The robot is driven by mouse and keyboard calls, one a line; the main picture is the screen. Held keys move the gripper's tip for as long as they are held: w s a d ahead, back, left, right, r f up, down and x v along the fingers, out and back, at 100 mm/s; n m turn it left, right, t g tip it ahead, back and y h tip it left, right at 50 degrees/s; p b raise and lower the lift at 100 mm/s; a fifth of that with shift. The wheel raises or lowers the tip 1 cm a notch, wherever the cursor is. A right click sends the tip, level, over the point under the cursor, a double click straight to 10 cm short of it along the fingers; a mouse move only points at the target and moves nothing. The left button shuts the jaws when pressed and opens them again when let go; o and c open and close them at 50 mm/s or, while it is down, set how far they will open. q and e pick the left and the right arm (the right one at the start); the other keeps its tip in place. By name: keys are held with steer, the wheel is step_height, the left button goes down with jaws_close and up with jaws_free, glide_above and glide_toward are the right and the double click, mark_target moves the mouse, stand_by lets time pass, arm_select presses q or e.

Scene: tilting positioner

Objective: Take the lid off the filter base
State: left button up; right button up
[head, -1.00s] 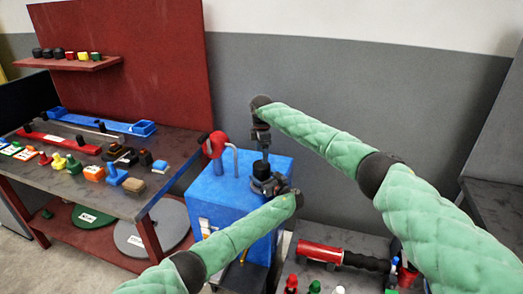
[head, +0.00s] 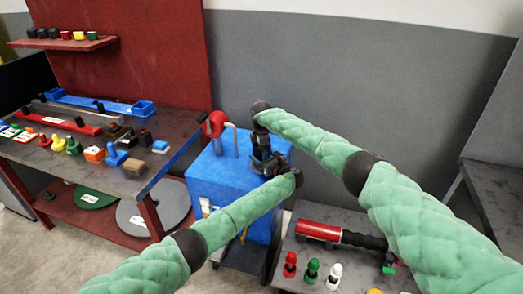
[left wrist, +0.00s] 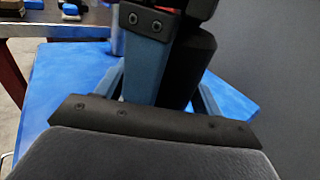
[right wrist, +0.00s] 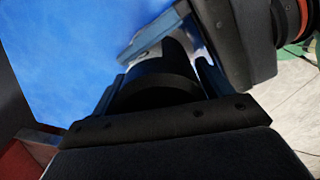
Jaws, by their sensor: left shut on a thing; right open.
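A black round part (right wrist: 165,85), the filter base with its lid, stands on top of the blue cabinet (head: 222,178). The seam between lid and base cannot be made out. My left gripper (head: 270,166) comes in low from the front and is shut on the black part, apparently on the base; it also shows in the right wrist view (right wrist: 165,45). My right gripper (head: 262,142) points down from above. Its fingers are open on either side of the black part in the right wrist view. In the left wrist view the black part (left wrist: 185,75) is partly hidden by the right gripper's finger.
A red-capped fitting (head: 215,124) and a grey bent pipe (head: 234,138) rise from the cabinet just left of the grippers. A workbench (head: 160,178) with many parts stands at left. A low table at right bears a red-and-black cylinder (head: 340,236) and small coloured pieces.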

arm_select(q)
steer(key=shift+d, duration=0.1)
arm_select(e)
steer(key=shift+c, duration=0.2)
steer(key=c, duration=0.8)
steer(key=n, duration=0.4)
steer(key=shift+d, duration=0.1)
steer(key=shift+w+r, duration=0.1)
arm_select(q)
steer(key=shift+s, duration=0.1)
arm_select(e)
steer(key=shift+w+d+r, duration=0.1)
steer(key=shift+r, duration=0.1)
arm_select(q)
steer(key=shift+f, duration=0.1)
arm_select(e)
steer(key=o, duration=0.9)
steer(key=shift+o, duration=0.9)
steer(key=shift+f, duration=0.25)
